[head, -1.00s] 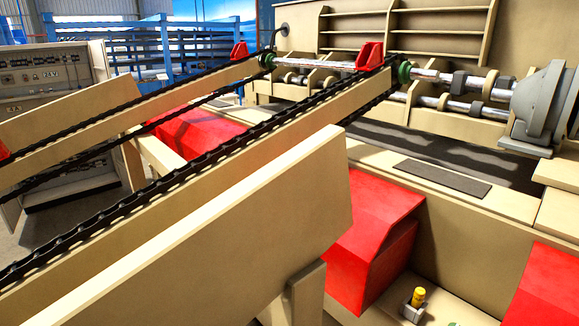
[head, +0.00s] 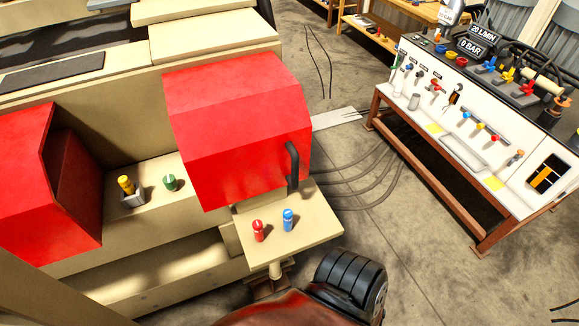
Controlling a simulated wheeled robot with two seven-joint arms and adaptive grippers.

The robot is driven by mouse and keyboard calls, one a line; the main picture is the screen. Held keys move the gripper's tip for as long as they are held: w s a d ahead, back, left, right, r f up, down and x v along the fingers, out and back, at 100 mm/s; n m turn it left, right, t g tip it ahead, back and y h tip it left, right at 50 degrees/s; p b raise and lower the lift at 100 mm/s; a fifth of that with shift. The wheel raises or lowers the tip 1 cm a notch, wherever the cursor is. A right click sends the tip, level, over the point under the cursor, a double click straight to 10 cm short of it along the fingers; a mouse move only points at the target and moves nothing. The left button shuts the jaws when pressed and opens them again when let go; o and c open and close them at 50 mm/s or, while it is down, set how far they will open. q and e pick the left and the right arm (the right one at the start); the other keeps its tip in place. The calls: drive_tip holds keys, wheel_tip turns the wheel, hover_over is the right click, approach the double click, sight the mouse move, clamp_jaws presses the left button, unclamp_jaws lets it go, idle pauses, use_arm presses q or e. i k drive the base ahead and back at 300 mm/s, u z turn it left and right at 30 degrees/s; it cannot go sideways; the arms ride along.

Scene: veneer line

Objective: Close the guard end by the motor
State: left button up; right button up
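A red box-shaped guard end (head: 235,115) with a black handle (head: 293,165) sits on the beige machine, at the middle of the head view. Another red guard section (head: 40,190) stands at the left, with a wide gap between the two. A dark ribbed cylinder (head: 352,283), perhaps the motor, lies below and right of the handled guard end, beside a rust-red body; I cannot tell for sure. Neither of my grippers is in view.
A yellow-topped part (head: 126,185) and a green one (head: 169,183) stand in the gap. Red (head: 258,231) and blue (head: 288,220) bottle-like items stand on a beige shelf (head: 325,225). A control bench (head: 450,140) is at right, with hoses across the floor.

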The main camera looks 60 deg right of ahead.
sight(241, 125)
drive_tip(key=z, duration=1.75)
drive_tip(key=k, duration=0.5)
drive_tip(key=z, duration=1.1)
drive_tip(key=i, duration=0.7)
drive_tip(key=u, duration=1)
